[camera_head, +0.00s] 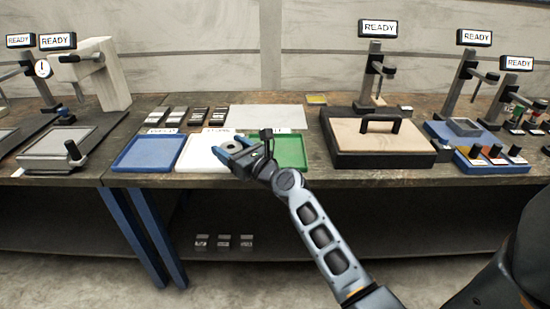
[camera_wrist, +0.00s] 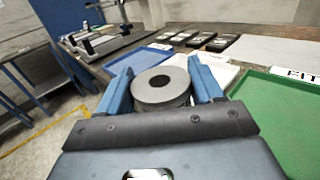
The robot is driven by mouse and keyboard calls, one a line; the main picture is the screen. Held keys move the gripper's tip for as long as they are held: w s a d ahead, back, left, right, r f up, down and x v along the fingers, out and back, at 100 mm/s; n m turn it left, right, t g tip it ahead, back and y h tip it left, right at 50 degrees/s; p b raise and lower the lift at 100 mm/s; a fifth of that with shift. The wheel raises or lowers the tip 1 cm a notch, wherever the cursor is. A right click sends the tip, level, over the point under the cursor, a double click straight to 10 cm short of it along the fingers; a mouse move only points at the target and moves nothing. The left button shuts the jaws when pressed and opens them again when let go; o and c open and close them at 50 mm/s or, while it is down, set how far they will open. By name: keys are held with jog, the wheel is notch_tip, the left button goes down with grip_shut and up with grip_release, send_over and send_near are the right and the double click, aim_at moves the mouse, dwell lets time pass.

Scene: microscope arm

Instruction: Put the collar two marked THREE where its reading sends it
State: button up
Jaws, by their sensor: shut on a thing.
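My gripper (camera_wrist: 160,68) has its blue fingers shut on a grey collar (camera_wrist: 162,90), a thick ring with a dark centre hole. No marking on it can be read. In the head view my gripper (camera_head: 231,150) holds the collar (camera_head: 233,146) over the white tray (camera_head: 197,162); its exact height is hard to tell. A blue tray (camera_head: 146,156) lies to the left of the white one, and a green tray (camera_head: 291,152) to the right. Each has a label at its back edge; the green one's label (camera_wrist: 293,75) appears to read "FIT", partly cut off.
Several dark blocks (camera_head: 197,116) stand behind the trays, beside a pale sheet (camera_head: 265,118). A dark-edged board with a handle (camera_head: 382,125) and a READY sign (camera_head: 378,28) stand to the right. Stations with READY signs flank the bench. Small blocks (camera_head: 224,241) lie on the lower shelf.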

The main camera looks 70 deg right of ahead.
jog(key=s+d+r+m+g+h+b, duration=0.1)
jog(key=s+d+r+m+h, duration=0.1)
jog(key=s+d, duration=0.7)
jog(key=s+d+r+m+g+h+b, duration=0.1)
jog(key=s+d+r+g+h, duration=0.1)
jog(key=s+d, duration=0.65)
jog(key=w+a+f, duration=0.1)
jog(key=w+f, duration=0.1)
jog(key=w, duration=0.1)
jog(key=w+a+f, duration=0.2)
jog(key=w+f, duration=0.1)
jog(key=w+a+f, duration=0.2)
jog(key=w, duration=0.2)
jog(key=shift+a+f, duration=0.15)
jog(key=shift+a, duration=0.1)
jog(key=shift+f+b, duration=1.35)
jog(key=shift+f, duration=0.6)
jog(key=shift+f, duration=0.1)
jog(key=o, duration=1.7)
jog(key=shift+f, duration=0.15)
